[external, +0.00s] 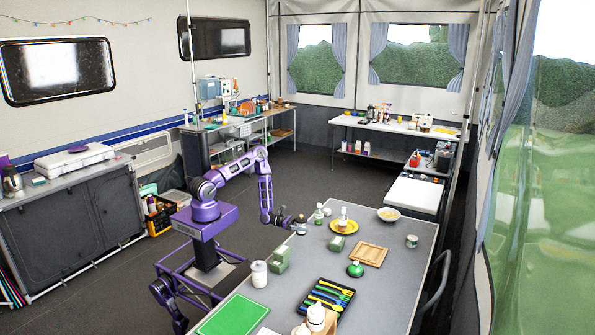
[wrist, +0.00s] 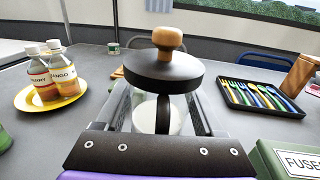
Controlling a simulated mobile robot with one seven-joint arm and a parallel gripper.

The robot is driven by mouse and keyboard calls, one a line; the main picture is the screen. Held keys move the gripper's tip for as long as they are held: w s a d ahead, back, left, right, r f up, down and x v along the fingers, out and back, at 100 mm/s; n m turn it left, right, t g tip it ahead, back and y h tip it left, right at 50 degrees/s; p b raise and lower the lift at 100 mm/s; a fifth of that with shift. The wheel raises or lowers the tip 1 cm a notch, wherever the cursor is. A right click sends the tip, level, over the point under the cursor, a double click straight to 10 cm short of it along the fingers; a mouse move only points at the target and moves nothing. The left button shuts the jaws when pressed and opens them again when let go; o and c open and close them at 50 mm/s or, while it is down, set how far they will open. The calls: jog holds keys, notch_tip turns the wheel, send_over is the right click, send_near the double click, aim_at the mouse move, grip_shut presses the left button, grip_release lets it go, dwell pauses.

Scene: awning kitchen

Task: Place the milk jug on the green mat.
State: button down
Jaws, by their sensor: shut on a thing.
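My gripper (wrist: 157,118) is shut on a clear jug (wrist: 145,116) with a dark handle, a black lid and a wooden knob; whitish contents show inside. I take it as the milk jug. In the external view my gripper (external: 297,224) and the small, partly hidden jug (external: 302,230) are at the table's left edge. I cannot tell whether its base touches the table. The green mat (external: 234,315) lies flat at the table's near left corner, well apart from the gripper. The mat is outside the wrist view.
A white lidded container (external: 259,275) and green boxes (external: 280,259) stand between jug and mat. A black cutlery tray (external: 327,297) lies right of the mat, and bottles (external: 316,318) stand near it. A yellow plate (wrist: 22,98) holds two bottles.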

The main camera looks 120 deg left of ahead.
aim_at(306, 219)
jog(key=shift+r, duration=3.2)
jog(key=w+d+m+h, duration=0.2)
jog(key=w+d+h, duration=0.15)
jog(key=d, duration=0.85)
jog(key=w+d+m+h, duration=0.3)
jog(key=d+h, duration=0.1)
jog(key=d, duration=0.8)
jog(key=s+d+m+g+h, duration=0.2)
jog(key=s+d+h, duration=0.1)
jog(key=d, duration=0.7)
jog(key=s+d+m+g+h, duration=0.1)
jog(key=s+d+m+h, duration=0.15)
jog(key=d, duration=0.75)
jog(key=s+d+m+g+h, duration=0.1)
jog(key=s+d+g+h, duration=0.2)
jog(key=d, duration=0.7)
jog(key=shift+t, duration=0.5)
jog(key=f, duration=0.5)
jog(key=f+b, duration=0.1)
jog(key=f, duration=0.9)
jog(key=shift+s+b, duration=0.35)
jog(key=shift+s, duration=0.05)
jog(key=shift+f, duration=0.1)
